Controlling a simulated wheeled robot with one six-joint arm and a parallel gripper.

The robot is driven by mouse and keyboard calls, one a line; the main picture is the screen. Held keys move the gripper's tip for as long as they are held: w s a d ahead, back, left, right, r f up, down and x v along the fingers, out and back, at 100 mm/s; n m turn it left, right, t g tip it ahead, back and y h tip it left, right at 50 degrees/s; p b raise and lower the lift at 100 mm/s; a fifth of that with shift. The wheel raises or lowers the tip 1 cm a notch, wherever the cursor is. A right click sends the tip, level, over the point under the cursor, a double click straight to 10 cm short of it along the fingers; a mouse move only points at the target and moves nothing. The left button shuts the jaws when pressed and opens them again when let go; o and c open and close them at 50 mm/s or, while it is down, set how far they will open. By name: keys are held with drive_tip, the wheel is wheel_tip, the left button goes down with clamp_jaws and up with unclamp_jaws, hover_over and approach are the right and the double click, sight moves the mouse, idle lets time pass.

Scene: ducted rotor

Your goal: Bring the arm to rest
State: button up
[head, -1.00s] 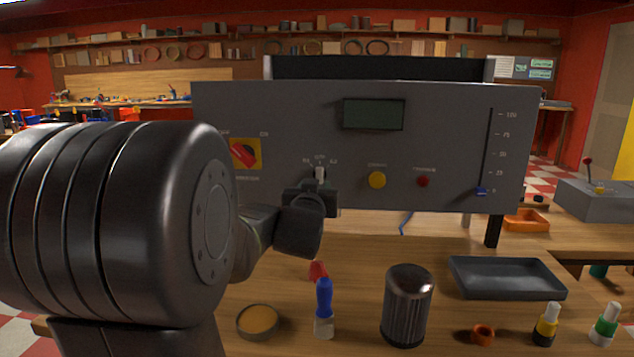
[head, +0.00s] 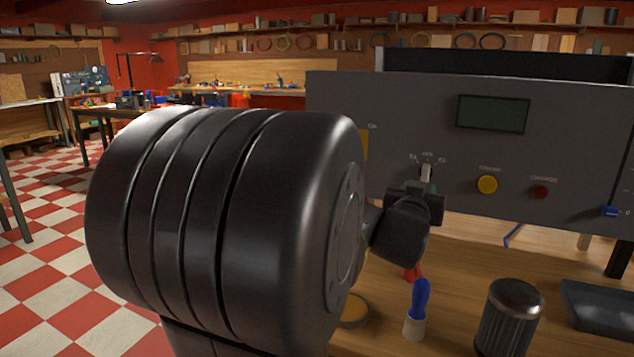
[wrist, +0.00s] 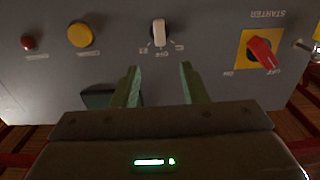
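My gripper (wrist: 158,85) shows upside down in the wrist view, its two fingers apart with nothing between them. The fingertips stand near the grey control panel (wrist: 195,22), close to the white selector knob (wrist: 158,32); I cannot tell the exact gap. In the head view my arm covers the panel's left part, and my gripper (head: 425,190) is just below the white knob (head: 426,172). The panel (head: 400,115) also bears a yellow button (head: 487,184), a red button (head: 540,192) and a dark display (head: 492,113). The red starter switch (wrist: 262,52) shows in the wrist view.
On the wooden bench (head: 460,270) below the panel are a blue-handled brush (head: 419,303), a dark cylinder (head: 510,318), a round tin (head: 353,310) and a grey tray (head: 598,305). Open checkered floor (head: 60,250) lies to the left.

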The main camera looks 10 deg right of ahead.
sight(425, 171)
drive_tip(key=x, duration=1.2)
drive_tip(key=shift+w+d, duration=0.2)
